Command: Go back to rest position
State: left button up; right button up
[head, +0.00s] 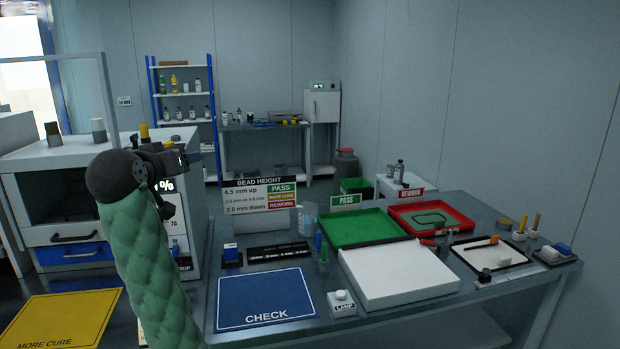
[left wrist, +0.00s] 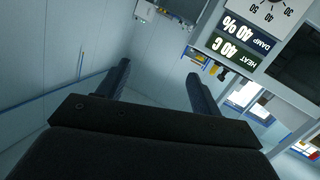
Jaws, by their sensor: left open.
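My left arm, in a green padded sleeve, rises in the left part of the head view. Its gripper (head: 182,162) is raised in front of the white cabinet (head: 68,187), left of the bead height sign (head: 259,196). In the left wrist view the two dark fingers of the left gripper (left wrist: 158,73) stand apart with nothing between them. That view is rotated and shows the cabinet's heat and damp display (left wrist: 237,43) at the upper right. My right gripper is in neither view.
The bench holds a blue CHECK mat (head: 265,292), a white panel (head: 400,272), a green tray (head: 362,243) and a red tray (head: 468,224). A yellow MORE CURE mat (head: 62,318) lies at the lower left. A blue shelf rack (head: 155,90) stands behind.

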pick_arm(q)
jog(key=s+d+f+m+g, duration=0.15)
jog(key=s+d+f, duration=0.35)
jog(key=f, duration=0.8)
jog(key=s+d+f+m+g+h, duration=0.1)
jog(key=s+d+f+g, duration=0.25)
jog(key=s+f, duration=0.65)
jog(key=s+d+f+m+g, duration=0.1)
jog(key=s+d+f+g, duration=0.3)
jog(key=f, duration=1.3)
jog(key=s+d+f+g, duration=0.2)
jog(key=s+f+g, duration=0.2)
jog(key=s+f, duration=1.7)
jog(key=s, duration=0.4)
jog(key=shift+d+m+g+p, duration=0.15)
jog(key=shift+m+g+p, duration=0.15)
jog(key=shift+m+p, duration=0.1)
jog(key=shift+s, duration=0.1)
